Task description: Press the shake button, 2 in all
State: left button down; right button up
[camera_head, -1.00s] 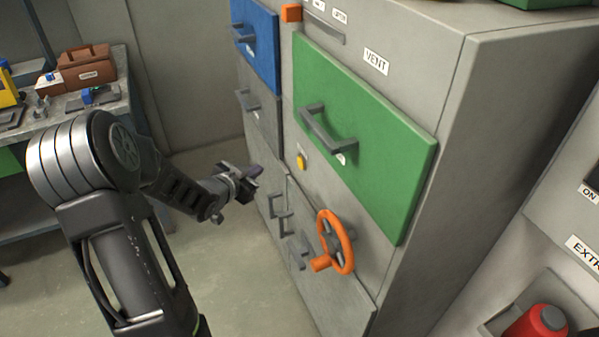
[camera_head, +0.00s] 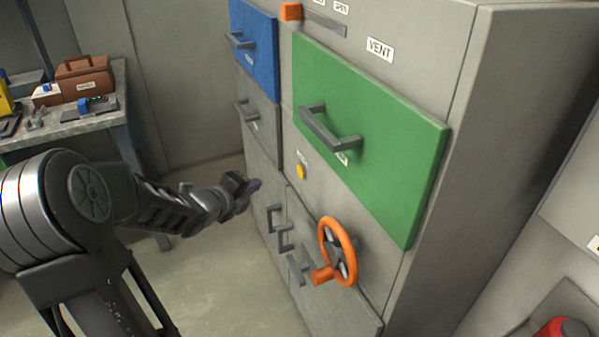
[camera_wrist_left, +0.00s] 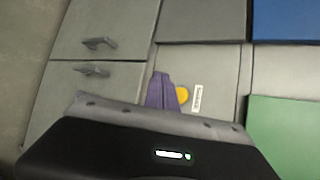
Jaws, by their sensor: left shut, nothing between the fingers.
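A round yellow button (camera_head: 301,171) sits on the grey cabinet front, below the green panel and above the orange handwheel. A small label is just above it, too small to read in the head view. The button also shows in the left wrist view (camera_wrist_left: 182,95), partly hidden behind the fingers, with a white label beside it. My left gripper (camera_head: 254,185) is shut and empty, in front of the cabinet and to the left of the button. Its purple fingertips (camera_wrist_left: 161,90) point toward the cabinet. I cannot tell the exact gap to the button. My right gripper is not in view.
The green panel (camera_head: 375,140) has a protruding grey handle. The orange handwheel (camera_head: 338,250) sticks out below the button. Blue (camera_head: 258,45) and grey drawers are at the left. A workbench (camera_head: 75,120) with a brown toolbox stands at the back left.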

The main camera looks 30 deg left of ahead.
aim_at(301, 171)
pick_arm(q)
jog(key=w+d+b, duration=0.5)
jog(key=w+b, duration=0.1)
jog(key=w, duration=0.1)
jog(key=shift+w+b, duration=0.15)
jog(key=shift+b, duration=0.2)
dwell(2.1)
jog(key=shift+w+d+b, duration=0.25)
jog(key=shift+w+b, duration=0.1)
jog(key=shift+b, duration=0.3)
